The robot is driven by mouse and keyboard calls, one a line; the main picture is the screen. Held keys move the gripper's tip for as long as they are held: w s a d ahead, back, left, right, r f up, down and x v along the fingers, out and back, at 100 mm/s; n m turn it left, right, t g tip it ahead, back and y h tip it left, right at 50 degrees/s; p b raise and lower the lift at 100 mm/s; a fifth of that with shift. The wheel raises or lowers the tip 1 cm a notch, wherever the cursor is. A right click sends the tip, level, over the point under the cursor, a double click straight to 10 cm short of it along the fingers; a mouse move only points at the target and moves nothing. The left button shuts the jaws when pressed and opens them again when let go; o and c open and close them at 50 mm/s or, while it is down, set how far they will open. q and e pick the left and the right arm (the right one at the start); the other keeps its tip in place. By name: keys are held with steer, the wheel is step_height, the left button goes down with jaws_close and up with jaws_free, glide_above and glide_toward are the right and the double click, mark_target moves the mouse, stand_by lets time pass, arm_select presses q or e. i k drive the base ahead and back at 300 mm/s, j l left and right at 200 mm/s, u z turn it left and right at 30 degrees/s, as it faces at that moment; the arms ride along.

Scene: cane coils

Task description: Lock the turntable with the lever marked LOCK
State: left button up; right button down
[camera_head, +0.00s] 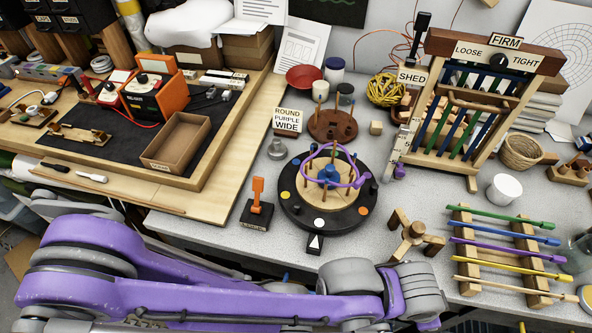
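The turntable (292,207) is a round black disc with coloured dots on its rim, on the grey table in the middle. On it stand a pale round base with wooden pegs, a blue centre piece and a purple ring of cane (309,160). An orange lever (258,194) stands roughly upright on a small black base to the left of the disc, apart from it. The base carries a small label too small to read. A purple and grey arm of mine crosses the lower left in front of the table. Neither gripper shows.
A wooden frame (549,62) labelled LOOSE, FIRM and TIGHT stands at the back right. A rack of coloured rods (461,228) and a wooden three-armed piece (413,234) lie front right. A wooden board with an orange device (155,95) fills the left.

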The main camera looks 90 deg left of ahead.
mark_target(258, 183)
steer(key=u, duration=3.2)
